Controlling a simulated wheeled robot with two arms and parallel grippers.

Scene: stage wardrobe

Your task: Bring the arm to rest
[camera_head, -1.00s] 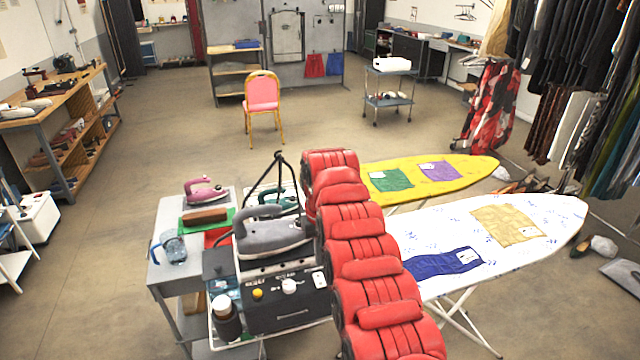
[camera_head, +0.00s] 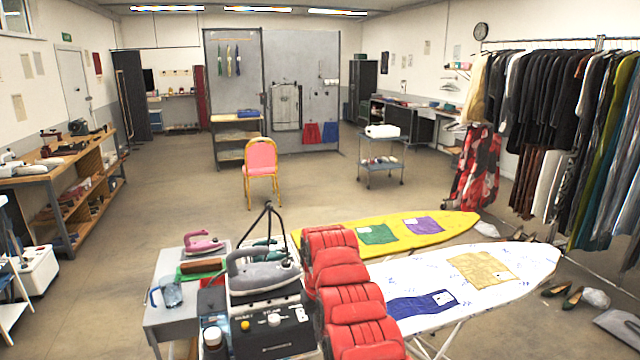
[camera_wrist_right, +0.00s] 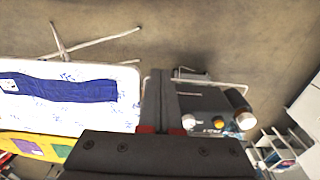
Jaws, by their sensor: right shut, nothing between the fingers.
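My right arm, with red padded links (camera_head: 345,290), rises from the bottom of the head view between the steam station and the white ironing board. Its gripper cannot be made out there. In the right wrist view the right gripper (camera_wrist_right: 160,78) points away from the camera, its two dark fingers together with nothing between them. It hangs over the gap between the white ironing board (camera_wrist_right: 70,122) and the black steam station (camera_wrist_right: 208,103); bare floor shows past the fingertips. My left gripper is not in view.
The white board (camera_head: 510,282) and yellow board (camera_head: 340,237) lie right of my arm, with cloth pieces on them. A grey iron (camera_head: 265,275) sits on the steam station (camera_head: 270,335) to its left. A pink chair (camera_head: 261,157) stands beyond; the floor around it is clear.

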